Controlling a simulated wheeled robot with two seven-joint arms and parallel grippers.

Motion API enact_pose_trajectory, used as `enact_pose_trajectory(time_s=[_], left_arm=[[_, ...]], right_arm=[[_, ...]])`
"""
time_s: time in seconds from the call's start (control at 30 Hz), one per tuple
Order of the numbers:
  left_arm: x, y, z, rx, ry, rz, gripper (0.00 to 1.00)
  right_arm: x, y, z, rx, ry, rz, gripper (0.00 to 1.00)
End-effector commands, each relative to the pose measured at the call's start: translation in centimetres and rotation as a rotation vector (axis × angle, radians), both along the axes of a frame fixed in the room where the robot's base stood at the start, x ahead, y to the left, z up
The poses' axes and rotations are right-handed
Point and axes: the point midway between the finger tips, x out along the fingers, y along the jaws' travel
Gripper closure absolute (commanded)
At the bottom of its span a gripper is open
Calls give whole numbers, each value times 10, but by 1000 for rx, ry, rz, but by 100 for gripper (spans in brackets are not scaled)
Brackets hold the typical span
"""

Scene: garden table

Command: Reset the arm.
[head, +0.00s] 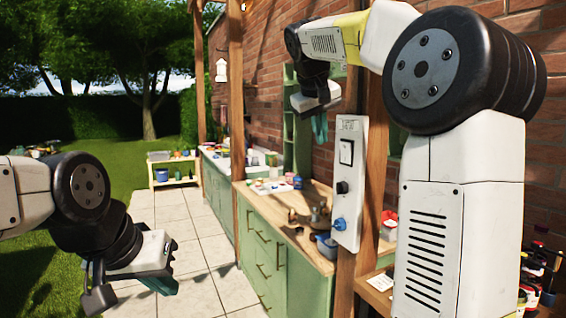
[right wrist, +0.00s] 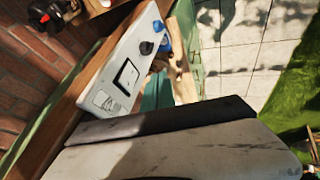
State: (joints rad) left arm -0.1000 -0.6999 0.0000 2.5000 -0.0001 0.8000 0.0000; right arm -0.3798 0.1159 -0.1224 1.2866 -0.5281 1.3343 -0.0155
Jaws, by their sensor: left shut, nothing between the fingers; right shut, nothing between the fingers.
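My right arm rises on the right of the head view and bends over to the left. Its gripper (head: 319,127) hangs fingers down, in the picture just left of a white control panel (head: 347,185). The teal fingers are shut and empty. My left arm comes in from the left edge, and its gripper (head: 160,284) is low over the paving, fingers down, shut and empty. The right wrist view shows the white panel (right wrist: 128,70) up close, tilted, beyond the pale hand body that fills the lower part.
The panel, with a dark knob and a blue knob (head: 340,224), is on a wooden post (head: 365,200). Behind it runs a green cabinet with a wooden counter (head: 283,205) carrying several items. A brick wall (head: 275,60) stands behind. Paving (head: 205,240) and lawn (head: 40,265) are open.

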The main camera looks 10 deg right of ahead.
Motion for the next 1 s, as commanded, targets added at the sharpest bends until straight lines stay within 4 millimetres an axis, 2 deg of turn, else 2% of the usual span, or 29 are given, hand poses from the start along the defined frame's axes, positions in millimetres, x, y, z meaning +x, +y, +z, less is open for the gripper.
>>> enact_pose_trajectory(time_s=[0.1, 0.2, 0.4, 0.5, 0.6, 0.7, 0.8, 1.0], left_arm=[[0, 0, 0, 0, 0, 0, 100], [0, 0, 0, 0, 0, 0, 100], [0, 0, 0, 0, 0, 0, 100], [0, 0, 0, 0, 0, 0, 100], [0, 0, 0, 0, 0, 0, 100], [0, 0, 0, 0, 0, 0, 100], [0, 0, 0, 0, 0, 0, 100], [0, 0, 0, 0, 0, 0, 100]], right_arm=[[-41, -7, -21, 86, 7, 17, 100], [-85, -6, -49, 182, 7, 32, 100], [-177, 11, -117, 368, -3, 26, 100], [-217, 22, -152, 443, -14, 5, 100], [-247, 31, -181, 499, -23, -19, 100], [-265, 37, -201, 532, -29, -38, 100], [-273, 40, -211, 548, -33, -47, 100], [-275, 40, -213, 551, -32, -49, 100]])
